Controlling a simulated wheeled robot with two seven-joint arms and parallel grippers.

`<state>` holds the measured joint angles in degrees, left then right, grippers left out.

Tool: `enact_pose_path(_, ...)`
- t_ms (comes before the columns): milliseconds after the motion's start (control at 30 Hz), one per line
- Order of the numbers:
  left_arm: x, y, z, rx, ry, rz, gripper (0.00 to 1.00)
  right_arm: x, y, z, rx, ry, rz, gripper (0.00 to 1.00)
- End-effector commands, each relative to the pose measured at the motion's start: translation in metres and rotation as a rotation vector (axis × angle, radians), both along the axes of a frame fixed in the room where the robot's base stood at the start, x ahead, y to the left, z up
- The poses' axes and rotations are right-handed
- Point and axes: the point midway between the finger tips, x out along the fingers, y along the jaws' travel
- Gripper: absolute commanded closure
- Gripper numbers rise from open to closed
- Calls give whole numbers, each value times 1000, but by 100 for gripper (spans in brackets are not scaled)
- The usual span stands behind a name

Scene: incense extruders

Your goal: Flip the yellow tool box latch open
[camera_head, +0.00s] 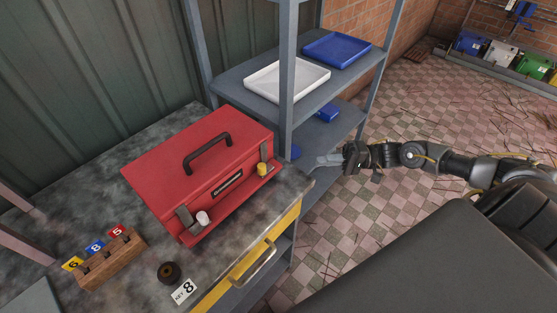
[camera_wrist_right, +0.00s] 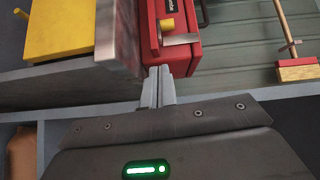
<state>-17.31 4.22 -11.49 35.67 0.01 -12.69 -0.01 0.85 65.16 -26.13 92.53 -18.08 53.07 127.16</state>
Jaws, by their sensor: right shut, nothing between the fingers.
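A red tool box (camera_head: 200,165) with a black handle stands on the workbench. Its yellow latch (camera_head: 262,169) sits at the right end of the front face, on a metal strap. It also shows in the wrist view (camera_wrist_right: 167,24) at the top middle. A white latch (camera_head: 203,218) is at the left end of the front. My right gripper (camera_head: 322,161) is right of the bench corner, apart from the box. In the wrist view its fingers (camera_wrist_right: 159,76) are together and empty, below the yellow latch in the picture. My left gripper is not in view.
A grey shelf (camera_head: 240,82) with a white tray (camera_head: 287,79) and a blue tray (camera_head: 337,50) stands behind the bench; its post is near the gripper. A yellow drawer (camera_head: 255,256) is below the bench top. A wooden block (camera_head: 112,262) and a dark ring (camera_head: 169,272) lie left.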

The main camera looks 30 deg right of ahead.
Motion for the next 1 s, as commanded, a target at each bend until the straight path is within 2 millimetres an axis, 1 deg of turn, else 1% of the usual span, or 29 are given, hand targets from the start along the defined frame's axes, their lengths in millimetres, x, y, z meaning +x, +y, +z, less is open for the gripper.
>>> enact_pose_path(33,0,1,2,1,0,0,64,-5,2,11,16,29,34,100)
enact_pose_path(133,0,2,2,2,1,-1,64,-11,5,21,39,66,69,100)
enact_pose_path(467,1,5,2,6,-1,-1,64,-12,5,22,44,72,73,100)
enact_pose_path(567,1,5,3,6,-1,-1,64,-10,9,23,45,70,72,100)
enact_pose_path(667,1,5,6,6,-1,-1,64,-6,18,24,45,70,73,100)
enact_pose_path(767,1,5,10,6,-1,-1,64,-1,35,25,46,68,73,100)
enact_pose_path(1000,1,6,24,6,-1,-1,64,17,83,26,47,68,73,100)
